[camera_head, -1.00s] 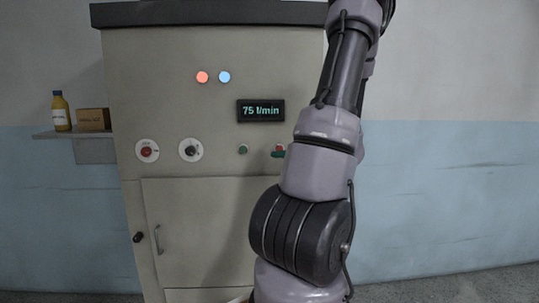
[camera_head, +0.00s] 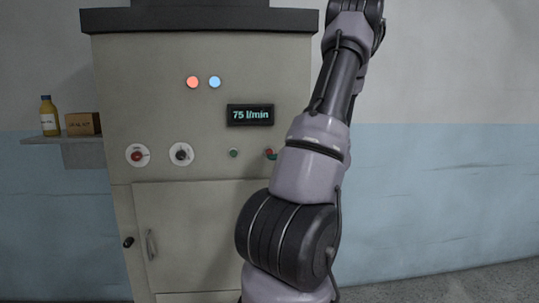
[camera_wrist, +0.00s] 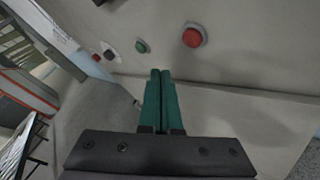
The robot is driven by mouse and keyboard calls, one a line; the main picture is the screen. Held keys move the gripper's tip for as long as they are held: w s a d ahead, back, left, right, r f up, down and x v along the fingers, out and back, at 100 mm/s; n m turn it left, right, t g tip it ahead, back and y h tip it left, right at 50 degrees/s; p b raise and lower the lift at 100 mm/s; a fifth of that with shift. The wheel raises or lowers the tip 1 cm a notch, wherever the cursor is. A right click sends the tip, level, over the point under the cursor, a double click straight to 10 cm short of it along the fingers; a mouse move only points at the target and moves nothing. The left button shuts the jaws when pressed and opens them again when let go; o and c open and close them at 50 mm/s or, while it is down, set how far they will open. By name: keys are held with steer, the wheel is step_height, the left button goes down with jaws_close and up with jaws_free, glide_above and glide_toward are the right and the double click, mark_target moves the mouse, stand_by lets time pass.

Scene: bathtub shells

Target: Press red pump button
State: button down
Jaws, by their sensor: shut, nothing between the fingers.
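The red pump button (camera_wrist: 192,38) is a round red button on the beige cabinet panel (camera_wrist: 240,60), at the upper right of the wrist view. In the head view the red button (camera_head: 270,154) shows at the edge of my arm, which partly covers that area. A green button (camera_wrist: 142,46) sits to its left, also seen in the head view (camera_head: 234,153). My gripper (camera_wrist: 160,72) is shut and empty, its green fingers together, below and left of the red button in the wrist view and apart from it.
The cabinet (camera_head: 165,60) also carries a red knob (camera_head: 139,155), a black knob (camera_head: 181,154), two lit lamps and a display (camera_head: 250,115) reading 75 l/min. A shelf (camera_head: 80,140) with a bottle and box is at left. Floor at right is clear.

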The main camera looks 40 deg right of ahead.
steer(key=shift+w+d, duration=0.6)
steer(key=shift+w, duration=0.4)
steer(key=shift+w+d, duration=0.6)
steer(key=shift+w, duration=0.35)
steer(key=shift+w, duration=0.15)
stand_by(0.5)
steer(key=shift+w+d, duration=0.2)
steer(key=shift+w+d, duration=0.2)
steer(key=shift+w, duration=0.2)
stand_by(0.6)
steer(key=shift+s, duration=0.1)
steer(key=shift+s+a, duration=0.4)
steer(key=shift+s, duration=0.25)
steer(key=s+a, duration=0.1)
steer(key=s, duration=0.2)
steer(key=s+a, duration=0.1)
steer(key=shift+s+a, duration=0.15)
steer(key=shift+a, duration=0.2)
